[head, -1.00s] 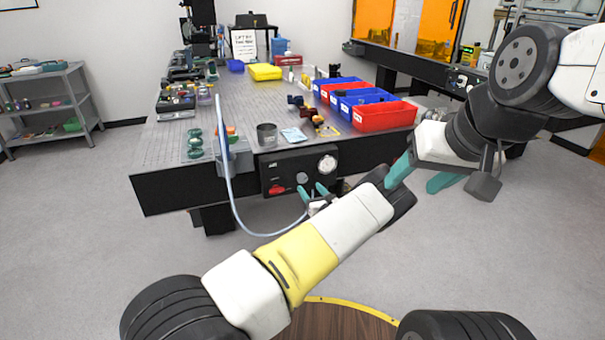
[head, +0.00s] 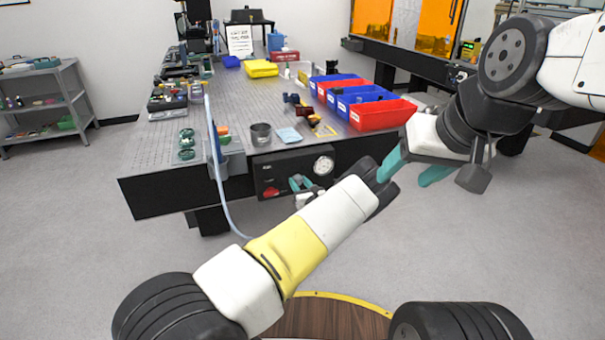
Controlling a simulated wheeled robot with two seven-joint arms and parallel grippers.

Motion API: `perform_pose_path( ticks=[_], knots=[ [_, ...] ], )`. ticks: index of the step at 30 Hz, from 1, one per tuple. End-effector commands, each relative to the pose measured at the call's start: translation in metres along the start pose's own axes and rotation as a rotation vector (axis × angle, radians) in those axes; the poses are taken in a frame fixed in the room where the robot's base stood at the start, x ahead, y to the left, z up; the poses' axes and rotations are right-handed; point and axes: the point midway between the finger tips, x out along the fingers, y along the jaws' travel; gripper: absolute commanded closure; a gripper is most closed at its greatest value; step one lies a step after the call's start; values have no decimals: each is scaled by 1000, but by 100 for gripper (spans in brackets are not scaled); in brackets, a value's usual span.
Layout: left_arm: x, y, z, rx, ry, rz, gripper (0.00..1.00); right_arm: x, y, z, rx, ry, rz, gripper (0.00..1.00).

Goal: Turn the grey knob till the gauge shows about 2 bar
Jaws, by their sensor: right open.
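The black panel (head: 262,172) hangs under the front edge of the table. Its round white gauge (head: 323,165) faces me, but the needle is too small to read. The grey knob is mostly or wholly hidden by my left gripper (head: 301,184), whose teal fingers are at the knob's place, left of and below the gauge. The fingertips look slightly apart; I cannot tell whether they grip the knob. My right gripper (head: 412,172) is open and empty, with its teal fingers spread, in front of the table's right side and apart from the panel.
A red handle (head: 271,191) sits at the panel's lower left. A pale hose (head: 222,195) loops down left of the panel. A metal cup (head: 260,134) stands on the table above it. Red and blue bins (head: 382,115) stand at the table's right.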

Motion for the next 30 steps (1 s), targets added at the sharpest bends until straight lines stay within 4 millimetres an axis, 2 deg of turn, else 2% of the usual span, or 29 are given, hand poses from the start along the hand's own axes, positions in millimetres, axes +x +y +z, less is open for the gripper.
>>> perform_pose_path(
  ticks=[15, 16, 19, 30],
  knots=[
    [0, 0, 0, 88, -6, 1, 100, 0, 0, 0, 0, 0, 0, 41],
    [0, 0, 0, 88, -6, 1, 60, 0, 0, 0, 0, 0, 0, 41],
    [0, 0, 0, 88, -6, 1, 41, 0, 0, 0, 0, 0, 0, 41],
    [-1, 0, 0, 87, -5, 1, 41, 0, 0, 0, 0, 0, 0, 41]
  ],
)
